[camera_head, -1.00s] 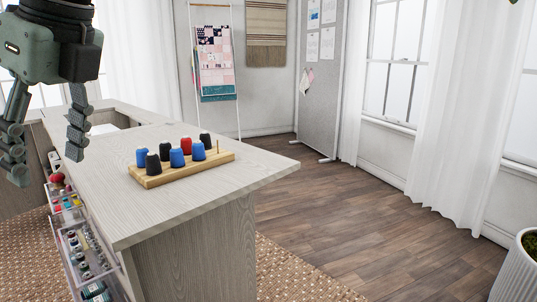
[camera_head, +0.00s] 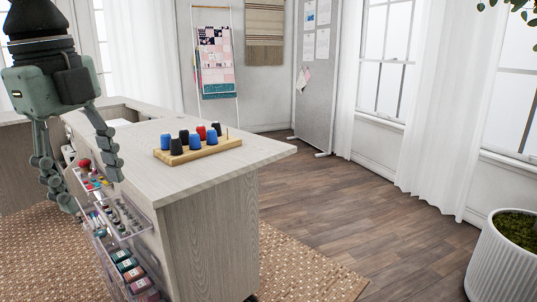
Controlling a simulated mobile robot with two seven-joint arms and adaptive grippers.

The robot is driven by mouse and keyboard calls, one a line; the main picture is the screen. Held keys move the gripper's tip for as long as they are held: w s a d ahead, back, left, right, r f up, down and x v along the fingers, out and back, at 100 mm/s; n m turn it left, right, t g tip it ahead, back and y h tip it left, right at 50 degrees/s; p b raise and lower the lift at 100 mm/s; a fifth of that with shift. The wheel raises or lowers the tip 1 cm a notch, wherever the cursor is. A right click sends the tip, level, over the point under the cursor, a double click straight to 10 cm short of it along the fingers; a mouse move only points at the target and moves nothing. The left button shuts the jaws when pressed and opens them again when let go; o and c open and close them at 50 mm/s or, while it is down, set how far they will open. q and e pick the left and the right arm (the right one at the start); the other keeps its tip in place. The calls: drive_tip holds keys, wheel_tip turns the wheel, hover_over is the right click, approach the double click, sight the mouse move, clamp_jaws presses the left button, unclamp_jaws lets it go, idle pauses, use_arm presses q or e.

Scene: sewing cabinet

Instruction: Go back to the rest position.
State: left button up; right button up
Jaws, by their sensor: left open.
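My left gripper (camera_head: 85,165) hangs down at the left of the head view. The cabinet (camera_head: 215,172) has a pale wood-grain top. On it stands a wooden spool rack (camera_head: 210,149) with several blue and black spools and one red spool (camera_head: 201,132) at the back. One thin peg at the rack's right end is bare. My right gripper is not in the picture.
Clear drawers (camera_head: 128,222) with small bobbins and spools stick out at the cabinet's left side, close to my left gripper. A white ribbed planter (camera_head: 503,262) stands at the right. A woven rug (camera_head: 300,270) lies below. The wooden floor (camera_head: 350,200) is open right of the cabinet.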

use_arm(q)
drive_tip(key=w+d+t+h+p, duration=0.2)
drive_tip(key=w+d+t+h, duration=0.2)
drive_tip(key=w+h, duration=0.45)
drive_tip(key=w+a+n+t+h+p, duration=0.2)
drive_tip(key=w+a+n+t+h, duration=0.15)
drive_tip(key=w+t, duration=0.2)
drive_tip(key=a+f+n+t+y+p, duration=0.2)
drive_tip(key=a+f+n+t+y, duration=0.4)
drive_tip(key=a+f+n+y, duration=0.8)
drive_tip(key=s+f+n+g+y+p, duration=0.1)
drive_tip(key=s+f+g, duration=0.4)
drive_tip(key=f, duration=0.6)
drive_tip(key=s+f+n+g+y+p, duration=0.15)
drive_tip(key=s+f, duration=0.45)
drive_tip(key=f, duration=0.6)
drive_tip(key=s+d+f+g+h, duration=0.2)
drive_tip(key=s+d+f+g, duration=0.5)
drive_tip(key=s+d+f, duration=0.3)
drive_tip(key=s+d, duration=0.4)
drive_tip(key=shift+s+d+f+m+h+p, duration=0.15)
drive_tip(key=shift+f+m+h+p, duration=0.05)
drive_tip(key=shift+m+h+p, duration=0.15)
